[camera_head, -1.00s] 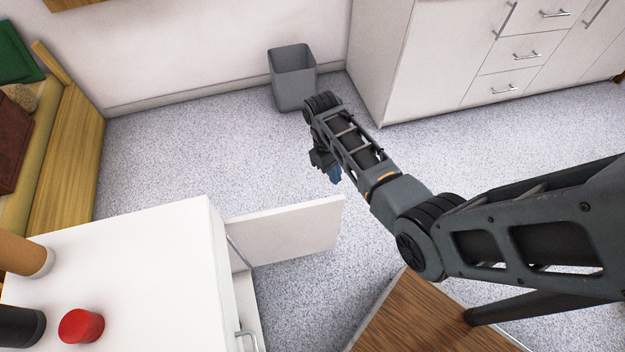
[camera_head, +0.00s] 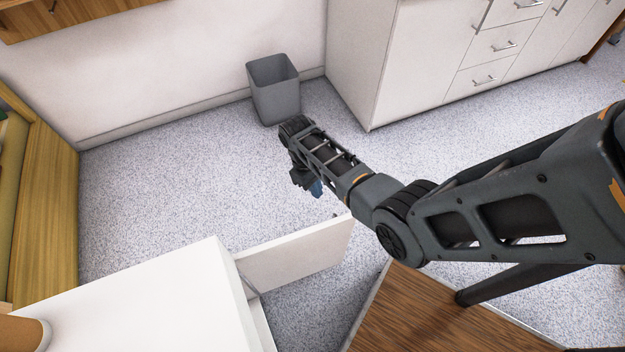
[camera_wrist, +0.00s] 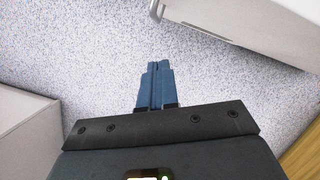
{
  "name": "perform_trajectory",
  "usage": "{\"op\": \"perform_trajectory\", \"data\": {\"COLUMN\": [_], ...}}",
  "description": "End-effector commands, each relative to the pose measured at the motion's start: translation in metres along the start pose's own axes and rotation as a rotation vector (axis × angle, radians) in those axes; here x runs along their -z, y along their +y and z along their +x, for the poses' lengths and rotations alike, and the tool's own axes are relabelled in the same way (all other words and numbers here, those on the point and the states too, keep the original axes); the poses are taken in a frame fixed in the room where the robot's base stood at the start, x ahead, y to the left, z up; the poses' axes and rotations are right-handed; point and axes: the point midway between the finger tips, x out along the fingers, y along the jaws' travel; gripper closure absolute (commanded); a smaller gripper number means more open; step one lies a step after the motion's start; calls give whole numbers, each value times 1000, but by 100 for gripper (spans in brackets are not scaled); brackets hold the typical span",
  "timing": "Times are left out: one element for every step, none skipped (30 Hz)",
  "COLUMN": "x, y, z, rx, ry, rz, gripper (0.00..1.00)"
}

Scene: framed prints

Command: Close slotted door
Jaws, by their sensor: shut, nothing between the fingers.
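The white cabinet (camera_head: 150,300) stands at the lower left in the head view. Its white door (camera_head: 297,255) is swung open and sticks out to the right over the floor. In the wrist view a white panel with a metal handle (camera_wrist: 190,25), apparently this door (camera_wrist: 265,30), is at the upper right. My gripper (camera_head: 317,188) is in the air just beyond the door's free end in the head view. Its blue fingers (camera_wrist: 157,68) are shut and empty in the wrist view, apart from the panel. No slot is visible on the door.
A grey bin (camera_head: 274,90) stands by the back wall, beyond my gripper. White drawer units (camera_head: 440,60) are at the upper right. A wooden bench (camera_head: 45,210) is at the left. Speckled floor (camera_head: 180,170) is clear between them.

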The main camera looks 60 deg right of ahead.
Motion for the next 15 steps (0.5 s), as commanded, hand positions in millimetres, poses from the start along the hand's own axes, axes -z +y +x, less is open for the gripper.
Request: {"op": "perform_trajectory", "data": {"x": [0, 0, 0, 0, 0, -10, -14, -18, -22, -25, -27, -29, -31, -33, -34], "y": [0, 0, 0, 0, 0, 0, 0, 0, 0, 0, 0, 0, 0, 0, 0], "z": [13, 19, 27, 32, 37, 36, 37, 39, 42, 43, 44, 46, 47, 48, 49], "rx": [1, 1, 1, 1, 1, 1, 1, 1, 1, 1, 0, 0, 0, 0, 0], "ry": [-3, -3, -3, -2, -3, -2, -1, -1, -1, -1, 0, 0, 0, -1, -1], "rz": [0, 0, 0, 0, 0, 1, 1, 1, 1, 1, 0, 0, 0, 0, 0], "gripper": [100, 100, 100, 100, 100, 100, 100, 100, 100, 100, 100, 100, 100, 100, 100]}}
